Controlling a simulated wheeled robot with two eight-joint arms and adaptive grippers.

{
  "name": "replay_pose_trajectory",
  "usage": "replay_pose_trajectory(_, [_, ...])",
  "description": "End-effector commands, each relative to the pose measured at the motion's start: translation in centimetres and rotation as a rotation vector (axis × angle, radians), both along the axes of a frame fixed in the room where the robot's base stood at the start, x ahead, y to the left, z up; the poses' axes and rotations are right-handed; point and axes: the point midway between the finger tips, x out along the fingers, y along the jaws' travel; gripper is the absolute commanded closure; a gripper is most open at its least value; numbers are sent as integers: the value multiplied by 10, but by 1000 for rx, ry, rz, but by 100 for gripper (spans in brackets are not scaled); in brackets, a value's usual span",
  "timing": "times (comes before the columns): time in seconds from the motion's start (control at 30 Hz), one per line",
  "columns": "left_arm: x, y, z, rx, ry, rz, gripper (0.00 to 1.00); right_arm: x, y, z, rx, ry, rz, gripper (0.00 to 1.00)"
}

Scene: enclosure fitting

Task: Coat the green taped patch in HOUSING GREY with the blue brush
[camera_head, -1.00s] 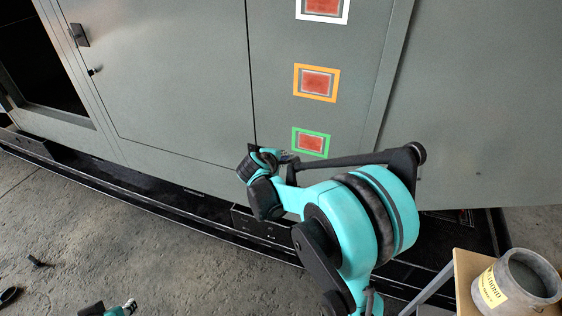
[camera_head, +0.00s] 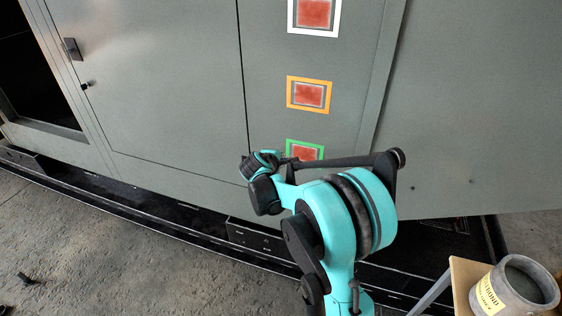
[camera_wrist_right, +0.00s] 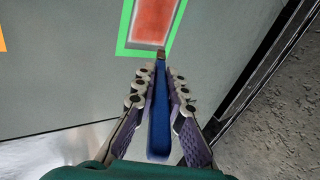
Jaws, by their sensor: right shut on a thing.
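The green taped patch (camera_head: 304,152) is a red rectangle framed in green tape on the grey cabinet wall. It is lowest in a column of three, and my right arm covers its lower part in the head view. The patch (camera_wrist_right: 157,20) fills the top of the right wrist view. My right gripper (camera_wrist_right: 157,92) is shut on the blue brush (camera_wrist_right: 161,105). The brush points toward the patch, and its brown tip overlaps the lower green tape in the picture. I cannot tell whether the tip touches the wall. My left gripper is out of view.
An orange-taped patch (camera_head: 308,95) and a white-taped patch (camera_head: 314,14) are above on the wall. A grey pot (camera_head: 514,288) with a yellow label stands on a wooden stand (camera_head: 462,283) at lower right. Concrete floor (camera_head: 120,260) shows at lower left.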

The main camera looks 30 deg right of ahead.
Motion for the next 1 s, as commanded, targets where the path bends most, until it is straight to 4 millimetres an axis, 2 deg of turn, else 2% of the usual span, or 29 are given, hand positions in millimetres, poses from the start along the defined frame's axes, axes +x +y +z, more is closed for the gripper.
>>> replay_pose_trajectory(1.0, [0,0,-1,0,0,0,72,10,-12,0,0,0,-1,100])
